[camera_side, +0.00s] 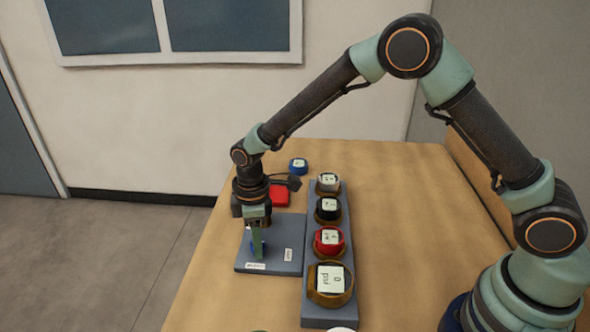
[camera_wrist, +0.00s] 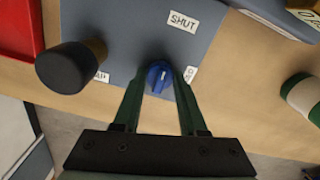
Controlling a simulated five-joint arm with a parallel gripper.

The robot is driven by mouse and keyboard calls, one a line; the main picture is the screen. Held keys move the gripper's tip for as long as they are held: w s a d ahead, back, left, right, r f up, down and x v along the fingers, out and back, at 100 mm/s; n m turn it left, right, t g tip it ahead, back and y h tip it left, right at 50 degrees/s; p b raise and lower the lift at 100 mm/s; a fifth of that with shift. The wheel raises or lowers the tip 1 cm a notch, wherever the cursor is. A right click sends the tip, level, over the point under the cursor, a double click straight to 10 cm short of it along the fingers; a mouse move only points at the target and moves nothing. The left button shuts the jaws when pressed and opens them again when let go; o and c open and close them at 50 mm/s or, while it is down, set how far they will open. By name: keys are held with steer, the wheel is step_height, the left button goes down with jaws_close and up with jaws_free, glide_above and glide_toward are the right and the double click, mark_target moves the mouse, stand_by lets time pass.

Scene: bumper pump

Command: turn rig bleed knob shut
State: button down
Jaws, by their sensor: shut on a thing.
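The blue bleed knob (camera_wrist: 158,76) sits on the slate-blue rig plate (camera_wrist: 140,25). A white label reading SHUT (camera_wrist: 184,21) lies beyond it in the wrist view, and smaller, partly covered labels sit to either side. My gripper (camera_wrist: 160,80) points down at the plate, its two green fingers shut on the knob from both sides. In the side view my gripper (camera_side: 257,246) stands over the front left part of the plate (camera_side: 285,243), and only a bit of blue shows by the fingers. I cannot tell clearly which way the knob's ridge points.
A black knob-like cylinder (camera_wrist: 70,67) rises left of the blue knob. A red box (camera_side: 280,195) lies behind the plate, with a small blue labelled item (camera_side: 298,166) beyond. A long grey rack (camera_side: 318,316) with several labelled round pieces runs along the right.

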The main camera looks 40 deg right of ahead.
steer(key=shift+r, duration=0.1)
steer(key=shift+c, duration=2.3)
jaws_free()
step_height(320, 180, up, 12)
